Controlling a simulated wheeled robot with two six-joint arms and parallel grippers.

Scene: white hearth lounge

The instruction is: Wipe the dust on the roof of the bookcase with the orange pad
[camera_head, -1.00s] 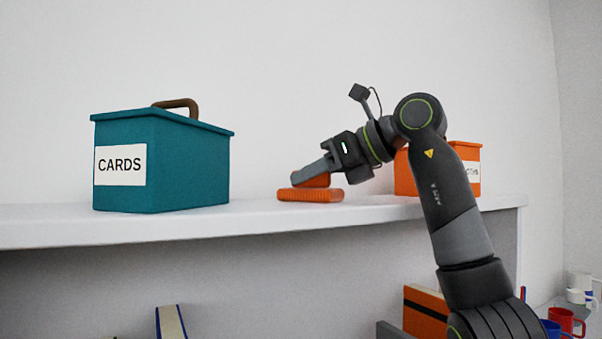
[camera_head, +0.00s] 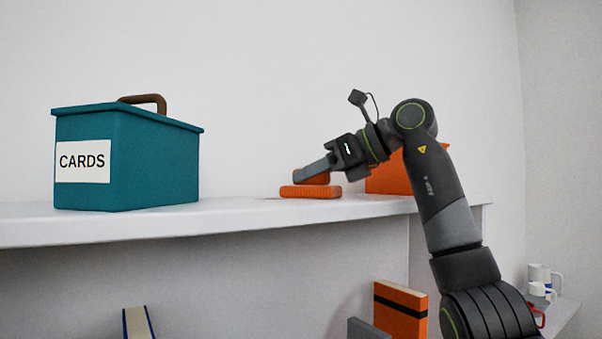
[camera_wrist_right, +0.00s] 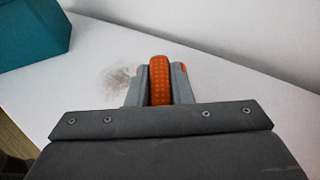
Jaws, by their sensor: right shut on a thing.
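The orange pad (camera_head: 311,191) is flat on the white roof of the bookcase (camera_head: 235,219), with its upper grip between the fingers of my right gripper (camera_head: 318,171). The right gripper is shut on it; in the right wrist view the pad (camera_wrist_right: 160,82) stands between the two grey fingers (camera_wrist_right: 159,88). A grey-brown dust patch (camera_wrist_right: 115,80) lies on the roof just left of the pad in that view. In the head view only a faint trace of dust shows beside the pad. My left gripper is not in view.
A teal CARDS box (camera_head: 125,160) with a brown handle stands on the roof to the left. An orange box (camera_head: 388,178) stands behind my right arm. Books (camera_head: 400,311) sit on a lower shelf, and mugs (camera_head: 540,285) stand at right. Bare roof lies between teal box and pad.

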